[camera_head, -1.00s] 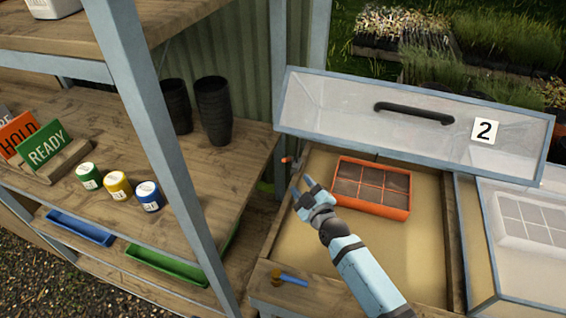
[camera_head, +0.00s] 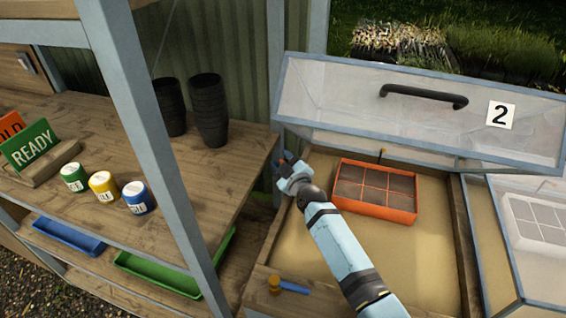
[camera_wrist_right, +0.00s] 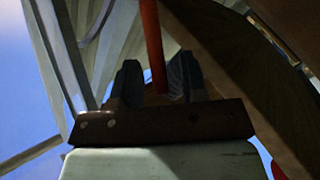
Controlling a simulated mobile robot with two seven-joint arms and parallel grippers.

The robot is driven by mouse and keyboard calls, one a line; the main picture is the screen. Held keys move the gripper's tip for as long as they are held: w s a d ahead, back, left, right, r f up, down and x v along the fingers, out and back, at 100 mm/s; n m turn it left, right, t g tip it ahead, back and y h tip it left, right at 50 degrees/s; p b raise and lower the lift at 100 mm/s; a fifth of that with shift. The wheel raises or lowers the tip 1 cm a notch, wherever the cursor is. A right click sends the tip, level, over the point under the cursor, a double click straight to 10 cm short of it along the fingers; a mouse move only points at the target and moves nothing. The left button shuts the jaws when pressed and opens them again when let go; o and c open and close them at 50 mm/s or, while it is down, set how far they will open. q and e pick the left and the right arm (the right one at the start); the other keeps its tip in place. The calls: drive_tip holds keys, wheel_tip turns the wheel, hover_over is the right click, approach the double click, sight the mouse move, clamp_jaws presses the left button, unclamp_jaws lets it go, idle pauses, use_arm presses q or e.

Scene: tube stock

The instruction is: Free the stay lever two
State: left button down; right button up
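Frame two's clear lid (camera_head: 420,115) stands raised, marked with a 2 and fitted with a black handle (camera_head: 424,95). My right gripper (camera_head: 283,164) is at the left rear corner of the bed, where it mostly hides the small red stay lever. In the right wrist view, a red rod (camera_wrist_right: 152,45), which looks like this lever, runs between the two dark fingers (camera_wrist_right: 156,82). The fingers stand apart with the rod between them; a narrow gap shows on its left side. Firm contact is not visible. My left gripper is out of view.
An orange seed tray (camera_head: 375,212) sits in the sandy bed beside my right arm. A blue-handled piece (camera_head: 293,287) is on the front rim. A shelf post (camera_head: 160,140) and shelf with black pots (camera_head: 208,110) stand left. Another clear-lidded frame (camera_head: 535,240) is at right.

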drive_tip(key=c, duration=0.7)
clamp_jaws()
drive_tip(key=r+p, duration=0.1)
drive_tip(key=p, duration=0.2)
drive_tip(key=w+r+m+g+p, duration=0.1)
drive_tip(key=p, duration=0.2)
drive_tip(key=shift+d+g, duration=0.2)
drive_tip(key=shift+g, duration=0.1)
drive_tip(key=shift+w+d+m+g+p, duration=0.15)
drive_tip(key=shift+w+m+g+p, duration=0.15)
drive_tip(key=shift+m+g+p, duration=0.45)
drive_tip(key=shift+w+f+h+p, duration=0.15)
drive_tip(key=shift+h+p, duration=0.15)
drive_tip(key=shift+p, duration=0.1)
drive_tip(key=o, duration=0.7)
unclamp_jaws()
drive_tip(key=shift+o, duration=0.2)
